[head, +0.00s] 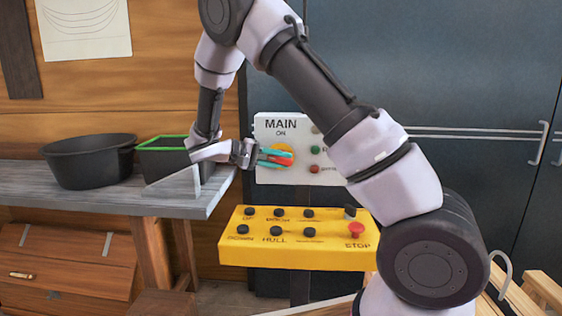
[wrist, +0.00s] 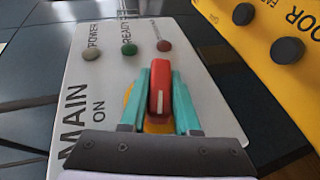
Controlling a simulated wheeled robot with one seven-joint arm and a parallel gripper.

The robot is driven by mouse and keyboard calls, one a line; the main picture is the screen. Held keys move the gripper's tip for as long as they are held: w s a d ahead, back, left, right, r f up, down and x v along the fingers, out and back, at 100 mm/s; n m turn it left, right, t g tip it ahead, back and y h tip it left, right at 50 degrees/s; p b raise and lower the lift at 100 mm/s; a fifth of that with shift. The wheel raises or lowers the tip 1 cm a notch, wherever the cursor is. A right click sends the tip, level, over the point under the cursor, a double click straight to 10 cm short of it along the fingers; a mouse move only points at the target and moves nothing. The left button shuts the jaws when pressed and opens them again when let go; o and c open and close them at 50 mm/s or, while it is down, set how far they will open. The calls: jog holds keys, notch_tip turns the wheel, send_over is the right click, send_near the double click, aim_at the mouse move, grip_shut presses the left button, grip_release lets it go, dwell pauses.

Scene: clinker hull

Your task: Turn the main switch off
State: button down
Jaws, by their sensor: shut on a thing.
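The main switch is a red handle (wrist: 159,78) with a white mark, on a yellow disc (wrist: 130,97), on a white panel (head: 263,128) lettered MAIN and ON. My gripper (head: 276,157) reaches the switch from the left in the head view. In the wrist view its two teal fingers (wrist: 159,95) are shut on the red handle, one on each side. The fingers hide part of the disc and handle in both views.
A yellow control box (head: 300,252) with black buttons and a red stop knob (head: 356,229) sits below the panel. Small lamps, one green (wrist: 129,48), line the panel. A grey bench (head: 120,199) at left holds a black tub (head: 88,163) and a green-rimmed bin (head: 158,160).

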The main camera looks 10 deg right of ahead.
jog(key=shift+n+h, duration=0.5)
jog(key=shift+h, duration=0.9)
jog(key=c, duration=0.6)
grip_release()
jog(key=shift+c, duration=0.2)
jog(key=shift+a, duration=0.1)
jog(key=a, duration=1)
jog(key=shift+s+a, duration=0.3)
jog(key=shift+s, duration=0.1)
